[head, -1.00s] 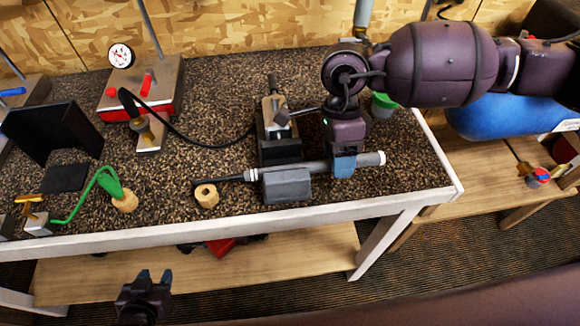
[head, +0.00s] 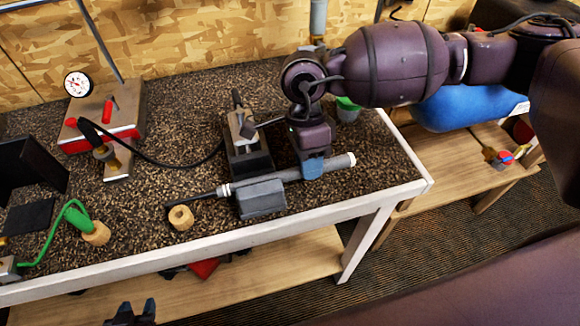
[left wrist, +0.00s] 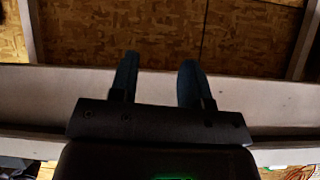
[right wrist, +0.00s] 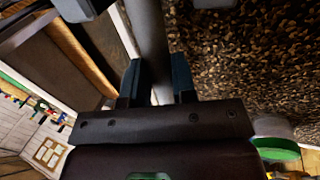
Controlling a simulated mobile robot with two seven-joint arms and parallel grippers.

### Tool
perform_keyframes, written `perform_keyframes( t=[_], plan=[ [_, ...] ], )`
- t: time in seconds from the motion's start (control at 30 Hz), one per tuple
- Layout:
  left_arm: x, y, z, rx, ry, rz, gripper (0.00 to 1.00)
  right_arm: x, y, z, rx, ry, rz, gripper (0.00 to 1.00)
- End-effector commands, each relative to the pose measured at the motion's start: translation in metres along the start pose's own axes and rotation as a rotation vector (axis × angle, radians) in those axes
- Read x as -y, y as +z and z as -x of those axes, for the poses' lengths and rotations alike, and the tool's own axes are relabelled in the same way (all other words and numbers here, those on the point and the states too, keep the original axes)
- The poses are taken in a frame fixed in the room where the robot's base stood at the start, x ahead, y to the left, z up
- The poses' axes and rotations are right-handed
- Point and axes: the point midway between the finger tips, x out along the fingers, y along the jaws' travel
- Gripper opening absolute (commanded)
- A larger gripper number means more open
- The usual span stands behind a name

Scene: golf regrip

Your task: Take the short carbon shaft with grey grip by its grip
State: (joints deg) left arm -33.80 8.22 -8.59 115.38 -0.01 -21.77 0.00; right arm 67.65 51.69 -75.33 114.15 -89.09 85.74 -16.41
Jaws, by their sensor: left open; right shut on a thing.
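The short carbon shaft with grey grip (head: 278,175) lies nearly level at the front of the workbench, its dark thin shaft to the left and its grey grip to the right. The grip rests along a dark grey block (head: 262,199) and has a pale end cap. My right gripper (head: 313,168) is shut on the grip between the block and the cap. In the right wrist view the grey grip (right wrist: 150,45) runs between the fingers (right wrist: 159,82). My left gripper (head: 137,310) is open and empty, low in front of the bench; its fingers (left wrist: 158,78) show apart in the left wrist view.
A vise (head: 245,140) stands just behind the grip. A cork ring (head: 181,217) sits near the shaft's left end. A green-topped cup (head: 347,108) stands behind my right gripper.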

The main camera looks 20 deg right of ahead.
Motion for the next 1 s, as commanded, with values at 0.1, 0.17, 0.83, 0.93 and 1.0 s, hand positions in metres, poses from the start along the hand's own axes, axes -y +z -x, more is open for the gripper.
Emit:
perform_keyframes(
  t=[0.1, 0.17, 0.83, 0.93, 1.0],
  plan=[
    [0.0, -0.002, 0.001, -0.003, 0.0, 0.0, 0.43, -0.003, 0.0, 0.012, 0.001, -0.005, 0.0, 0.0],
    [0.0, -0.003, 0.001, -0.004, 0.0, 0.0, 0.43, -0.006, 0.0, 0.022, 0.001, -0.006, 0.0, 0.0],
    [0.002, -0.001, 0.007, 0.005, -0.004, 0.002, 0.43, -0.054, 0.0, 0.166, -0.001, -0.003, 0.001, 0.0],
    [0.002, 0.003, 0.008, 0.012, -0.005, 0.003, 0.43, -0.057, 0.0, 0.177, 0.0, -0.002, 0.001, 0.0],
    [0.002, 0.004, 0.008, 0.014, -0.005, 0.003, 0.43, -0.059, 0.0, 0.182, 0.0, -0.002, 0.0, 0.0]
  ],
)
